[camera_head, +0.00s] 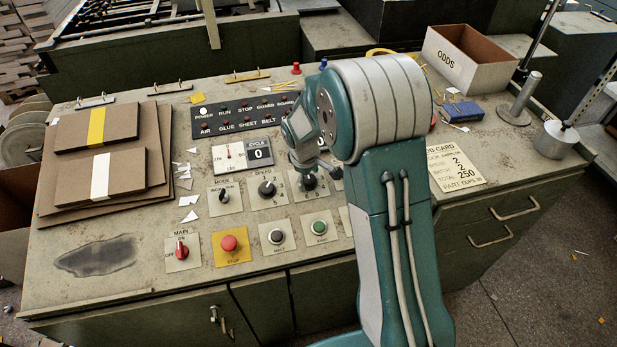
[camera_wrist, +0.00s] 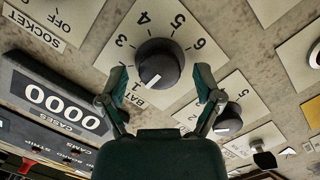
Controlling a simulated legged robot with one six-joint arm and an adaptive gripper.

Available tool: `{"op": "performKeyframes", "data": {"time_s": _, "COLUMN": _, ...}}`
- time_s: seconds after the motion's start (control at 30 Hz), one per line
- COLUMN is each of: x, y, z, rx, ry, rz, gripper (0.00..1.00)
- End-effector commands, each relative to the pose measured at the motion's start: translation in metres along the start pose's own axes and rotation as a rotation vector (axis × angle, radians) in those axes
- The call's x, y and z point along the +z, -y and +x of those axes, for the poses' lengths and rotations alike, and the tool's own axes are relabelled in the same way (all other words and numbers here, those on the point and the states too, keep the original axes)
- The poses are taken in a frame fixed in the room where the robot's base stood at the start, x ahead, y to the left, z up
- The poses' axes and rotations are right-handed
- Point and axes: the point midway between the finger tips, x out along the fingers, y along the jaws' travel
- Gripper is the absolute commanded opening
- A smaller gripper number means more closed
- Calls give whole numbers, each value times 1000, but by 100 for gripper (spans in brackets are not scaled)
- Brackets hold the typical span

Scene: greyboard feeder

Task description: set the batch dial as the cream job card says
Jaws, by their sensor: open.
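The batch dial is a black round knob (camera_wrist: 160,62) on a cream plate numbered 1 to 6, centred in the wrist view. Its white mark points down-left, towards the 1. My gripper (camera_wrist: 160,74) is open, with one finger on each side of the knob; I cannot tell whether they touch it. In the head view the knob (camera_head: 308,184) is partly hidden by my gripper (camera_head: 316,172). The cream job card (camera_head: 456,165) lies on the console right of my arm. Its batch line appears to read 2; the left edge of the card is covered by my arm.
The speed dial (camera_head: 267,188) and mode dial (camera_head: 223,196) sit left of the batch dial. A red stop button (camera_head: 229,243), black button (camera_head: 277,236) and green start button (camera_head: 319,227) are in front. A counter showing 0000 (camera_wrist: 50,105) is beside it in the wrist view.

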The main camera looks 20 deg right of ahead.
Motion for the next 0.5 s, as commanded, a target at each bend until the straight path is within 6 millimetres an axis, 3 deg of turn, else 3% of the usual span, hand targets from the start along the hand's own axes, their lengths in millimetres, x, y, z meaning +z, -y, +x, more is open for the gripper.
{"op": "performKeyframes", "data": {"time_s": 0.27, "x": 0, "y": 0, "z": 2, "rx": 0, "ry": 0, "rz": 0, "gripper": 84}}
{"op": "performKeyframes", "data": {"time_s": 0.43, "x": 0, "y": 0, "z": 2, "rx": 0, "ry": 0, "rz": 0, "gripper": 12}}
{"op": "performKeyframes", "data": {"time_s": 0.47, "x": 0, "y": 0, "z": 2, "rx": 0, "ry": 0, "rz": 0, "gripper": 2}}
{"op": "performKeyframes", "data": {"time_s": 0.5, "x": 0, "y": 0, "z": 2, "rx": 0, "ry": 0, "rz": 0, "gripper": 2}}
